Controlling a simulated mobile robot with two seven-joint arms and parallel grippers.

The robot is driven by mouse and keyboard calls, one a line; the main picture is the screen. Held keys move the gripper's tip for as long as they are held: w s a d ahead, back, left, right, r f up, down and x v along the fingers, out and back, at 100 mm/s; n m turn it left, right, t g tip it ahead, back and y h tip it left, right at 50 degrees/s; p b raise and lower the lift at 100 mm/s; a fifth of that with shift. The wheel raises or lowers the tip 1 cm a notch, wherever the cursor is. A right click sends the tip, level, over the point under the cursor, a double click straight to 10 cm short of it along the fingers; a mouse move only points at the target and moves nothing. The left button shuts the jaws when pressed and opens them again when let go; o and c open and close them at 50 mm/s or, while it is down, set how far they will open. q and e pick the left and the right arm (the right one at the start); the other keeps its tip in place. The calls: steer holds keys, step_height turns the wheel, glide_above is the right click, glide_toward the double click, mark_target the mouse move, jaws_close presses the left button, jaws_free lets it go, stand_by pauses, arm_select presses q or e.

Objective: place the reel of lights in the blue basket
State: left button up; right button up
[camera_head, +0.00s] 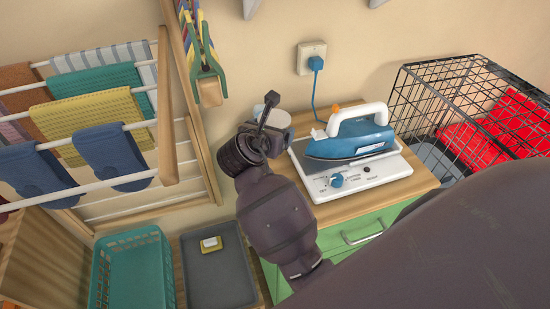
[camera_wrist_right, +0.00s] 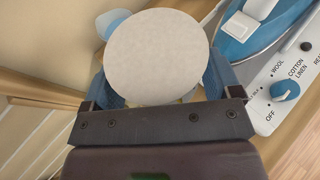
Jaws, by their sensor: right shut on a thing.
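My right gripper (camera_head: 264,122) is over the left end of the cabinet top, beside the iron. In the right wrist view its fingers (camera_wrist_right: 160,82) are shut on a round, pale cream-faced thing, which looks like the reel of lights (camera_wrist_right: 157,50). No light strings can be made out on it. In the head view the reel (camera_head: 276,119) is partly hidden behind the gripper. The basket (camera_head: 133,240), teal-blue with slatted sides, stands at the lower left and looks empty. It is to the left of and below the gripper. My left gripper is not in view.
A blue and white iron (camera_head: 352,138) stands on a white control panel (camera_head: 365,175), its cord running to the wall. A grey tray (camera_head: 212,275) with a yellow block sits beside the basket. A drying rack (camera_head: 170,110) stands at left; a wire crate (camera_head: 405,100) stands at right.

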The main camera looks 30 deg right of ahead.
step_height(320, 180, down, 6)
steer(key=shift+f+b, duration=0.1)
steer(key=shift+b, duration=0.35)
steer(key=shift+f+b, duration=0.45)
steer(key=shift+f, duration=1.7)
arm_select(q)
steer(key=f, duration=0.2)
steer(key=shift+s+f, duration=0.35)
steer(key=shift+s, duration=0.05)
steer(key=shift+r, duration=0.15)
arm_select(e)
steer(key=shift+f, duration=0.1)
steer(key=o, duration=0.7)
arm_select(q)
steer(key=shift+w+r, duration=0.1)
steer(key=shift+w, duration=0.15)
arm_select(e)
steer(key=shift+o, duration=0.6)
steer(key=shift+r, duration=0.2)
